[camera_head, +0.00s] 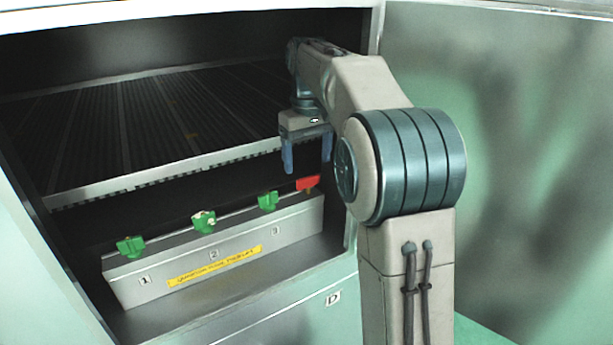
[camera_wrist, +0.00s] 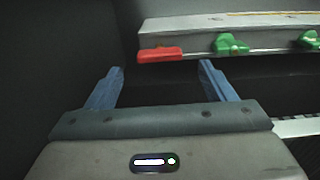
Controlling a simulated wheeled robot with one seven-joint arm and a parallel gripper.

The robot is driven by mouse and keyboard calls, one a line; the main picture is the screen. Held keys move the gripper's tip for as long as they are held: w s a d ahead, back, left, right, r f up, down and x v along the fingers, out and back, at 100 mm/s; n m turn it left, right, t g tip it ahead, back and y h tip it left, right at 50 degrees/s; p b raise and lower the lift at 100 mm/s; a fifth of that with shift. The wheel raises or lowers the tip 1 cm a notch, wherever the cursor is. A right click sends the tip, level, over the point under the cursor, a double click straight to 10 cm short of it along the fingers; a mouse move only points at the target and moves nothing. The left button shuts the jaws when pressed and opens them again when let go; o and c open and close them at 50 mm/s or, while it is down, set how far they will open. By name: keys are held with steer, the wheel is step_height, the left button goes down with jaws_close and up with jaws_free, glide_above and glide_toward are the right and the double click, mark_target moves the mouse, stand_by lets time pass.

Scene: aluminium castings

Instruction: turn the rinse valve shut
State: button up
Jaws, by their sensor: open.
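A grey manifold box (camera_head: 215,270) carries a row of green valve handles, numbered 1 (camera_head: 131,246), 2 (camera_head: 204,222) and 3 (camera_head: 268,201), and a red handle (camera_head: 308,183) at its right end. The yellow label is too small to read surely, so I cannot tell from it which is the rinse valve. My gripper (camera_head: 307,165) is open and empty, with blue fingers pointing down just above the red handle in the head view. In the wrist view the red handle (camera_wrist: 160,54) lies ahead, between the lines of the fingertips (camera_wrist: 161,68), with no contact visible.
A dark slatted rack (camera_head: 150,115) with a pale front edge lies behind and above the manifold. The cabinet's right wall (camera_head: 370,40) stands close to my arm. An open green panel (camera_head: 530,150) is at the right. The ledge before the manifold is clear.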

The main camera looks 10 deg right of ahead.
mark_target(308, 177)
steer(key=shift+f+b, duration=0.4)
steer(key=shift+f, duration=2)
steer(key=shift+c, duration=0.3)
steer(key=c, duration=0.9)
